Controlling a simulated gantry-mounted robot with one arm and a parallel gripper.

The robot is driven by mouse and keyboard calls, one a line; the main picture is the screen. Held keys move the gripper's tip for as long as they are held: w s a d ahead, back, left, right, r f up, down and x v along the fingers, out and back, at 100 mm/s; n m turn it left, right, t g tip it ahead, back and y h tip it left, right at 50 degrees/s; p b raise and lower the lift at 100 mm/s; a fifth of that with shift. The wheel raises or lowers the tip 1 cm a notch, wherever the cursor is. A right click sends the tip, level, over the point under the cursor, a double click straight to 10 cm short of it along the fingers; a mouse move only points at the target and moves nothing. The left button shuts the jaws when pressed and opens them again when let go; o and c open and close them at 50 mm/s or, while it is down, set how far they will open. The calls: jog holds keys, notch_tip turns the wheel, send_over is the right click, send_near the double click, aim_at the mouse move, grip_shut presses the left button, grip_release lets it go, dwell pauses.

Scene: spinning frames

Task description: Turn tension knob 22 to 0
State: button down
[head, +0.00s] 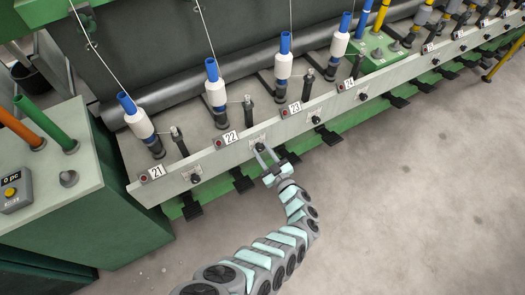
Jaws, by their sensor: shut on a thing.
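Tension knob 22 (260,147) is a small black knob on the pale front rail (330,121), to the right of the label 22 (231,137).
Similar knobs sit along the rail, such as knob 21 (195,179) and knob 23 (316,120). White and blue bobbins (216,92) stand behind it, with black pedals (242,181) below. A green cabinet (60,190) stands at left. The grey floor (430,210) is clear at right.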

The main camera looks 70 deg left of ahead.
jog(key=shift+n, duration=0.6)
jog(key=shift+f+n+b, duration=0.2)
jog(key=shift+n+b, duration=0.55)
jog(key=shift+n, duration=0.35)
jog(key=n+b, duration=0.2)
jog(key=n, duration=0.2)
jog(key=shift+r, duration=0.15)
jog(key=c, duration=1.1)
grip_release()
jog(key=shift+o, duration=0.2)
